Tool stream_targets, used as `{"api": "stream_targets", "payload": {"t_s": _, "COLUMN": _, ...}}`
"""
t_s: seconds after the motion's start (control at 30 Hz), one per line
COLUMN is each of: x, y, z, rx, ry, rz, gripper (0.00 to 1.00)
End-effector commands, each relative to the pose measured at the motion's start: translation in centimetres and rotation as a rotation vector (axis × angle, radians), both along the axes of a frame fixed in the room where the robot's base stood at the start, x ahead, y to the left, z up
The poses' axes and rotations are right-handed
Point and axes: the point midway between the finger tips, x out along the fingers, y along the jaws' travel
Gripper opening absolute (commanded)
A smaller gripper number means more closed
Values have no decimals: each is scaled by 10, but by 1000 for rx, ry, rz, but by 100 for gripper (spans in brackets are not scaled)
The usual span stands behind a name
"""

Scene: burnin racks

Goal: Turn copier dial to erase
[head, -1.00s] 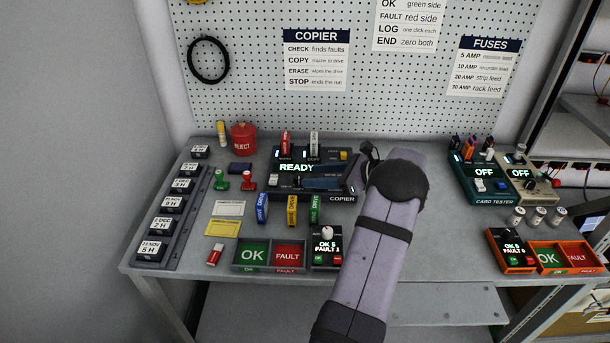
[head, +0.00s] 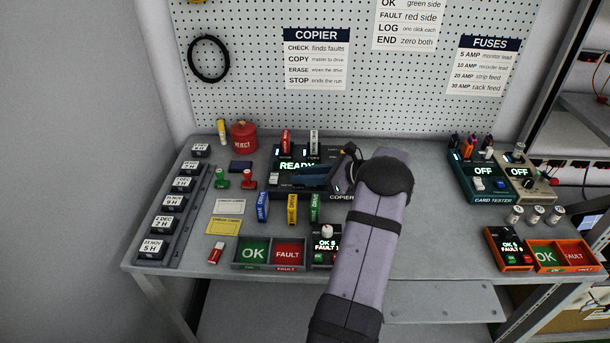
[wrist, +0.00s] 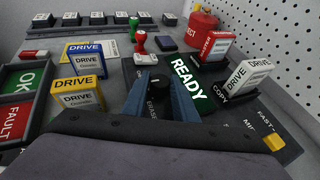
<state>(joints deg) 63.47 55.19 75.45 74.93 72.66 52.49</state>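The copier (head: 341,193) is a dark box on the bench, and its screen (wrist: 187,78) shows READY in the wrist view. My gripper (head: 298,176) reaches over the copier from the right and hides part of its face. In the wrist view its two blue fingers are apart, with the black dial (wrist: 158,82) between and just beyond their tips. I cannot tell whether they touch it. The word ERASE shows beside the dial, partly cut off by a finger. The dial's pointer setting is too small to read. A white key (wrist: 146,60) sits beside the dial.
A red drive (head: 286,142) and a white drive (head: 314,142) stand upright in the copier's slots. Blue, yellow and green drives (head: 292,209) stand in front. Red and green stamps (head: 248,180) are on the left. A yellow switch (wrist: 273,142) is at the copier's far corner.

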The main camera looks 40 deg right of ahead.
Motion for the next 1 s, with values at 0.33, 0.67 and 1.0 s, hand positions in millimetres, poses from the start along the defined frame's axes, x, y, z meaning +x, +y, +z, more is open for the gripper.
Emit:
{"api": "stream_targets", "payload": {"t_s": 0.33, "x": 3, "y": -3, "z": 0, "rx": -3, "ry": -8, "rz": 94, "gripper": 3}}
{"api": "stream_targets", "payload": {"t_s": 0.67, "x": 5, "y": -6, "z": 1, "rx": -3, "ry": -10, "rz": 209, "gripper": 3}}
{"api": "stream_targets", "payload": {"t_s": 1.0, "x": 3, "y": -5, "z": 3, "rx": -4, "ry": -5, "rz": 266, "gripper": 3}}
